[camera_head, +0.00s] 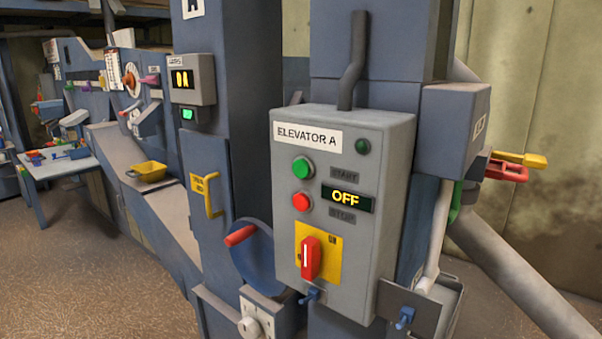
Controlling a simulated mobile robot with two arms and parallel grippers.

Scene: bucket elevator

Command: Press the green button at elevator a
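The elevator A control box (284,238) is a grey panel at the middle right, labelled "ELEVATOR A" (307,137). Its green button (303,167) is round and sits at the upper left of the panel, beside the START plate (343,174). A red button (301,202) is below it, beside the STOP plate (342,215). The small display (346,198) reads "OFF" in yellow. A red rotary switch (310,258) on a yellow plate is lower down. A dark green lamp (362,147) is at the upper right. Neither of my grippers is in view.
A blue wheel with a red handle (240,236) protrudes left of the box. A yellow door handle (207,195) is further left. A yellow bucket (147,171) sits on a sloped chute. A small table (62,169) stands far left. Floor at lower left is clear.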

